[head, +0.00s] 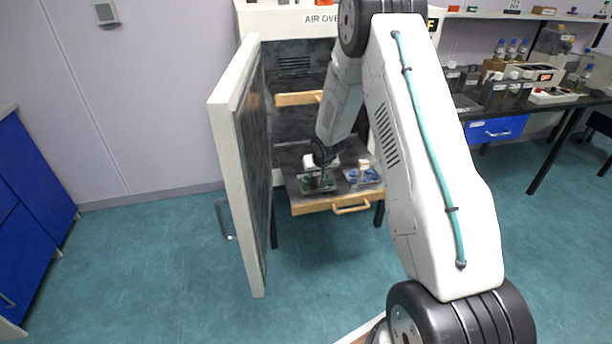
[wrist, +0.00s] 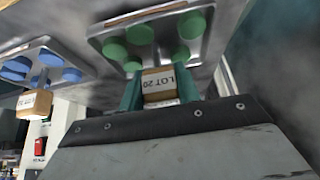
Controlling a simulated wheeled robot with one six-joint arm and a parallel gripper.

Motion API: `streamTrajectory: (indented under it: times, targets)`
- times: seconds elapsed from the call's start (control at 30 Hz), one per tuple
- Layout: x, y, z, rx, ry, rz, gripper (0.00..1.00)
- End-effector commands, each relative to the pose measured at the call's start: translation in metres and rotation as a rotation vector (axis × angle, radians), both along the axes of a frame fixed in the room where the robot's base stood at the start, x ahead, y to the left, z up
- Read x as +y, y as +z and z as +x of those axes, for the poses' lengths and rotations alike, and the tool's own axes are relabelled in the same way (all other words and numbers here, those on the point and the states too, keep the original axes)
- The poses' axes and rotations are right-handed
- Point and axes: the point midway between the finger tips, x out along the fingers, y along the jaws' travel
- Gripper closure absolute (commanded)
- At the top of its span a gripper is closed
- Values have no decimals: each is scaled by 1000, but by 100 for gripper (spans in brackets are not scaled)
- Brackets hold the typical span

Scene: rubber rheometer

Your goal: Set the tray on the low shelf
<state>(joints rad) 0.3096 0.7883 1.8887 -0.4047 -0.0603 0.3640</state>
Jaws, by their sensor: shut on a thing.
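The tray with green discs (head: 318,184) is at the low shelf (head: 300,208) of the open air oven, over the shelf's left part. It also fills the top of the wrist view (wrist: 112,34). My gripper (head: 321,160) is shut on this tray's tan grip block, marked LOT 20 (wrist: 160,85), with a teal finger on each side. The tray looks about level; whether its underside touches the shelf, I cannot tell. A second tray with blue discs (head: 363,178) sits on the shelf to the right; it shows at the left in the wrist view (wrist: 66,60).
The oven door (head: 240,170) stands open on the left, close to the shelf. An upper shelf (head: 297,99) with a wooden front is above. The low shelf is pulled out, with a wooden handle (head: 352,209). A lab bench (head: 520,106) is at the right.

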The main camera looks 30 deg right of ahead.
Motion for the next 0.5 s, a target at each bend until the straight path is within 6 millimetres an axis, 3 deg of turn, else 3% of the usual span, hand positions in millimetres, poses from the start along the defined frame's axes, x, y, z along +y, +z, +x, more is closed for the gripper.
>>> streamTrajectory:
  times: [0.1,0.47,0.5]
  targets:
    - [-14,-5,-3,-2,-17,0,96]
    - [-15,-9,-4,-1,-18,1,96]
    - [-15,-10,-4,0,-17,0,65]
